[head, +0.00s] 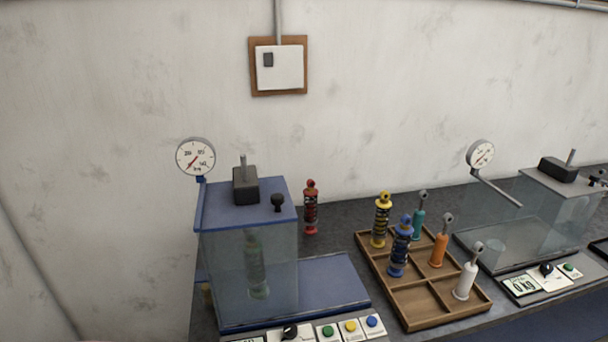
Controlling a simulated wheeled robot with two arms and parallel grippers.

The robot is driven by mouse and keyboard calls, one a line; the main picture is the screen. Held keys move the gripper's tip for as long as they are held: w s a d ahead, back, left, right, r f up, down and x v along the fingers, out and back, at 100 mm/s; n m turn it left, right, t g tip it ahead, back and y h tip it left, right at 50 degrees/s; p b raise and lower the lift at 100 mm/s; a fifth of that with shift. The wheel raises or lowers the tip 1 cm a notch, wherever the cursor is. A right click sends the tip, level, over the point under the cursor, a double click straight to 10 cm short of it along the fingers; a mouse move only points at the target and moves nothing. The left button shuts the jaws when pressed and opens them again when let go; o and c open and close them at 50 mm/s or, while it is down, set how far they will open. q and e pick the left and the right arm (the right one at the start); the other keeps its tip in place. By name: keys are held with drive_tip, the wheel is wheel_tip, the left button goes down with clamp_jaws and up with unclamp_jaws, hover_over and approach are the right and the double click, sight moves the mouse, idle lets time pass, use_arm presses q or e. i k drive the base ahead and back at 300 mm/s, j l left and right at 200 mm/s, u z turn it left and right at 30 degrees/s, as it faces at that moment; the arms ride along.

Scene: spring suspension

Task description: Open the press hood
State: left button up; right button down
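The left press (340,283) is blue, with a box-shaped see-through hood (222,275) standing on its base. The hood looks shut. A black knob (278,202) stands at the right of its blue top, beside a dark block with a rod (245,184). A greenish spring shock (256,262) stands upright inside, seen through the hood. The right press (482,256) is grey, with a see-through hood (568,215) and a dark block (558,169) on top. The picture's right edge cuts off part of it. Neither of my grippers is in view.
A wooden tray (415,318) between the presses holds several coloured shocks. A red shock (311,208) stands behind it, near the wall. Dial gauges (195,157) (481,154) rise beside both presses. Buttons (351,327) line the left press's front. A switch box (279,67) hangs above.

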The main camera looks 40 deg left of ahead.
sight(229, 205)
drive_tip(key=u, duration=0.9)
